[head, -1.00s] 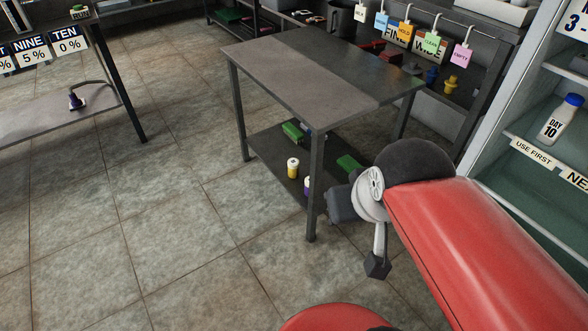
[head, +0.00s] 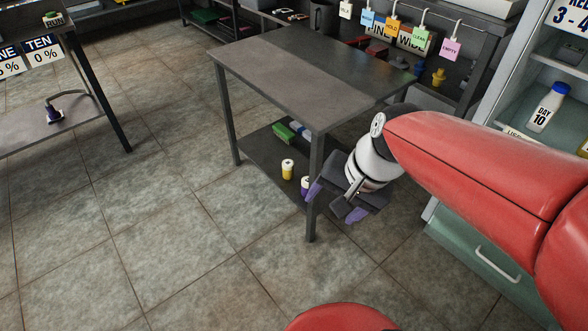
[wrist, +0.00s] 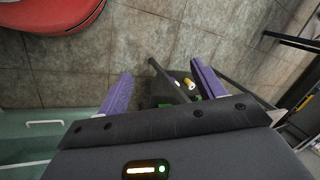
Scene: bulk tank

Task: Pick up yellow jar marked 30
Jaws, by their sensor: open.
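A yellow jar (head: 287,170) with a white lid stands upright on the lower shelf (head: 262,165) of the grey table, near its front edge. Its number is too small to read. A small yellow thing, likely this jar, shows between the fingers in the wrist view (wrist: 188,83), well beyond them. A purple jar (head: 305,187) with a white lid stands to its right, partly hidden by the table leg. My gripper (head: 335,203) has purple fingers and is open and empty, right of the jars by the front table leg. Its fingers also show in the wrist view (wrist: 163,84).
The table's front leg (head: 314,200) stands close to my gripper. A green box (head: 284,132) and a white-and-blue item lie farther back on the shelf. A fridge (head: 480,262) with a bottle marked DAY 10 (head: 546,108) is at right. The floor in front and left is clear.

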